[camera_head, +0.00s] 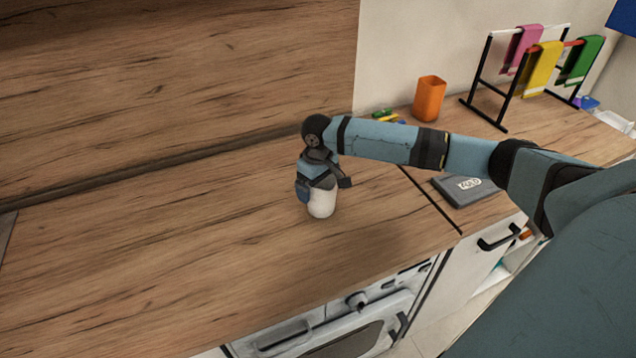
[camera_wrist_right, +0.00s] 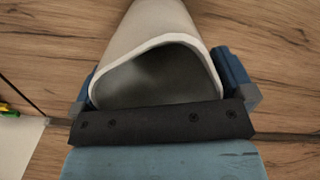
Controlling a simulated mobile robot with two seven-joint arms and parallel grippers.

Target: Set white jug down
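The white jug (camera_head: 321,203) is upright on or just above the wooden counter (camera_head: 200,250) in the head view; I cannot tell whether its base touches. My right gripper (camera_head: 318,188) comes down over it from above, with a finger on either side. In the right wrist view the jug (camera_wrist_right: 160,35) fills the space between the two blue fingers, its open rim facing the camera and its inside dark. The gripper looks shut on the jug. The jug's upper part is hidden by the gripper in the head view. My left gripper is not in view.
The wood splashback (camera_head: 180,80) rises behind. The counter left of the jug is clear. An oven (camera_head: 345,325) is below the front edge.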

